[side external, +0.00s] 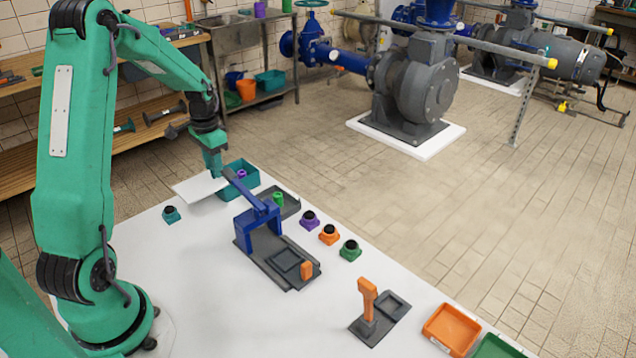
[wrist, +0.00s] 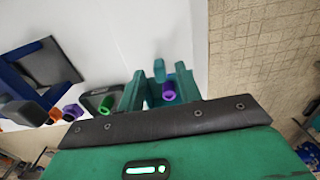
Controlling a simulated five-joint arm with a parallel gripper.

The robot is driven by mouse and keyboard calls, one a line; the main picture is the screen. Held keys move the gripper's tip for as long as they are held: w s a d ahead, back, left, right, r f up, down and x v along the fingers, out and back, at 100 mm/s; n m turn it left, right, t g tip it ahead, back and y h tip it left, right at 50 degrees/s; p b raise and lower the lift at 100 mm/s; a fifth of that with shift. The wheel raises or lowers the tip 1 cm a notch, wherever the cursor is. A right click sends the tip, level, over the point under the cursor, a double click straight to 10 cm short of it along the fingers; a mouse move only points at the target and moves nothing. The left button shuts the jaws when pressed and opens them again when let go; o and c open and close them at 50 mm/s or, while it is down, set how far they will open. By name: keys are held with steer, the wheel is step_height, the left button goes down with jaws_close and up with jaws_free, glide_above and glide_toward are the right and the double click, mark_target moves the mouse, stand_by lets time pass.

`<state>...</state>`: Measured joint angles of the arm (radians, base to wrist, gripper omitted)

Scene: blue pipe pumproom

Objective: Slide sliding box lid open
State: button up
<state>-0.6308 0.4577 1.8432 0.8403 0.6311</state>
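The teal box (side external: 246,184) stands at the far end of the white table. It is at least partly open, and a purple piece (side external: 241,173) shows inside. The box (wrist: 131,94) and purple piece (wrist: 168,91) also show in the wrist view. A flat white panel (side external: 194,188), seemingly the lid, lies on the box's left side. My gripper (side external: 216,174) points down over the panel's edge beside the box. A small teal block (wrist: 160,70) shows at the box's edge; I cannot tell whether it is a knob or a fingertip. The finger gap and any contact are unclear.
A blue lever stand (side external: 252,222) and a grey tray (side external: 291,206) with a green piece are close on the right. Several button blocks (side external: 329,234) line the table edge. An orange lever (side external: 368,298) and orange bin (side external: 452,328) stand nearer.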

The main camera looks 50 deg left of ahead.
mark_target(212, 179)
steer(key=shift+f, duration=0.15)
steer(key=shift+c, duration=0.2)
jaws_close()
steer(key=shift+s, duration=0.1)
steer(key=shift+s, duration=0.55)
steer(key=shift+o, duration=0.2)
jaws_free()
step_height(212, 179, up, 8)
